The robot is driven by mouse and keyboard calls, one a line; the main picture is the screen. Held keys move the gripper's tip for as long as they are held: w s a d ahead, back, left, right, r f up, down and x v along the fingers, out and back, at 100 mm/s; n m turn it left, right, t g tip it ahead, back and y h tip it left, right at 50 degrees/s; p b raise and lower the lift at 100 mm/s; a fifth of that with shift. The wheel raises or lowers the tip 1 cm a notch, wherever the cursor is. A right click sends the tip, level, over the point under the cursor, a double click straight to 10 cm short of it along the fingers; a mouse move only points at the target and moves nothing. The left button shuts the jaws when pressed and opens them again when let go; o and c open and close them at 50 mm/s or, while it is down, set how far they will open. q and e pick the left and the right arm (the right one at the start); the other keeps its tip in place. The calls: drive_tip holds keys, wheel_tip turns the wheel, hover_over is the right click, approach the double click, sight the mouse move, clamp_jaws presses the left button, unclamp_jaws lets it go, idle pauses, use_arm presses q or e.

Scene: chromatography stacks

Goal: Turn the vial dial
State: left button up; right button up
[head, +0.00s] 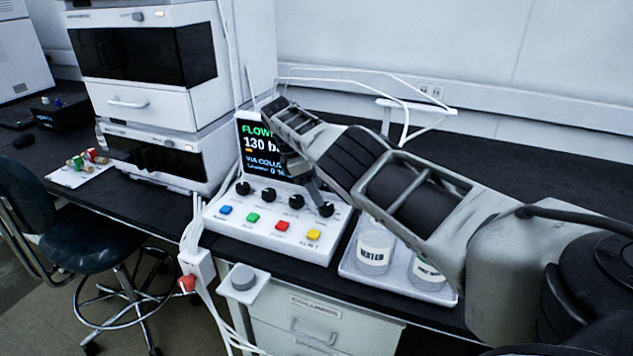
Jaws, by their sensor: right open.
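The white control panel (270,235) has a row of several black dials along its upper edge and coloured buttons below. The dial labels are too small to read, so I cannot tell which one is the vial dial. The rightmost dial (326,210) is closest to my right gripper (312,188). That gripper points down over the right end of the row, open, partly hidden by its own arm. I cannot tell whether its fingers touch the dial. My left gripper is not in view.
A screen (254,150) reading "FLOW" and "130" stands behind the dials, partly covered by my right arm. A white tray (352,268) with labelled jars sits right of the panel. White instrument stacks (150,105) stand left. Cables and a chair (85,235) are in front.

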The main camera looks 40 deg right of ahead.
drive_tip(key=p+v, duration=0.2)
drive_tip(key=shift+a+r, duration=0.1)
drive_tip(key=shift+r, duration=0.25)
